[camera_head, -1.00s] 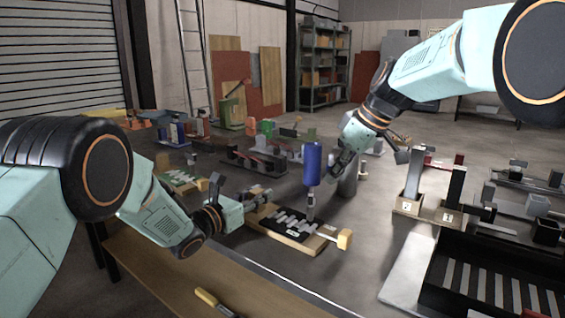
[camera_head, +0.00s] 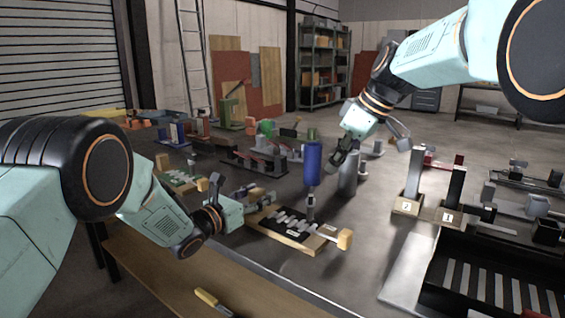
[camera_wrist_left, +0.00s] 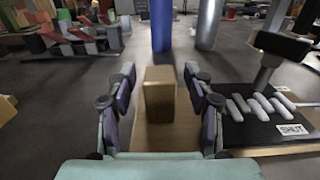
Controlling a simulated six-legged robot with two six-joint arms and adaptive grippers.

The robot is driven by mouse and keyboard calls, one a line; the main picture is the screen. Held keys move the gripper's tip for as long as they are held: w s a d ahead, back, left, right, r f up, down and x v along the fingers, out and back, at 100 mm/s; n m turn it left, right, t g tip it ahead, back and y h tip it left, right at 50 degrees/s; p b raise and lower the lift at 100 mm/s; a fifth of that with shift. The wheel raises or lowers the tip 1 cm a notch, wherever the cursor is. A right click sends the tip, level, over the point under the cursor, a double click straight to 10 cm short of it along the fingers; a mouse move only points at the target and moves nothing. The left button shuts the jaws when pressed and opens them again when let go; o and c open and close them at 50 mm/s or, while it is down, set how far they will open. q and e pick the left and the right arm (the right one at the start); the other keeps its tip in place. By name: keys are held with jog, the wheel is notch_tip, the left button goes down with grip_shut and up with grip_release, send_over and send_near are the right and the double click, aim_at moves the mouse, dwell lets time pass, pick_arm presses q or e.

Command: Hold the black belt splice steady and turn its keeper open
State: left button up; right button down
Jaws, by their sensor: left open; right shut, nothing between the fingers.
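The black belt splice (camera_head: 275,222) lies on a wooden board in the head view, with pale lacing bars across it. It also shows at the right in the left wrist view (camera_wrist_left: 262,128), with a label reading SHUT. A dark T-shaped piece, apparently the keeper (camera_wrist_left: 268,66), stands upright at its far side; the head view shows it too (camera_head: 311,204). My left gripper (camera_wrist_left: 160,75) is open, its fingers on either side of the board's wooden end block (camera_wrist_left: 160,98), with gaps visible. My right gripper (camera_head: 334,160) is shut and empty, above and behind the splice.
A blue cylinder (camera_head: 313,164) and a grey cylinder (camera_head: 348,180) stand behind the splice. A black striped tray (camera_head: 440,285) sits at right front. A yellow-handled tool (camera_head: 207,297) lies on the front ledge.

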pick_arm(q)
jog(key=v, duration=1.1)
jog(key=shift+s+a, duration=0.15)
jog(key=shift+a, duration=0.05)
jog(key=shift+s+a, duration=0.2)
jog(key=shift+s, duration=0.15)
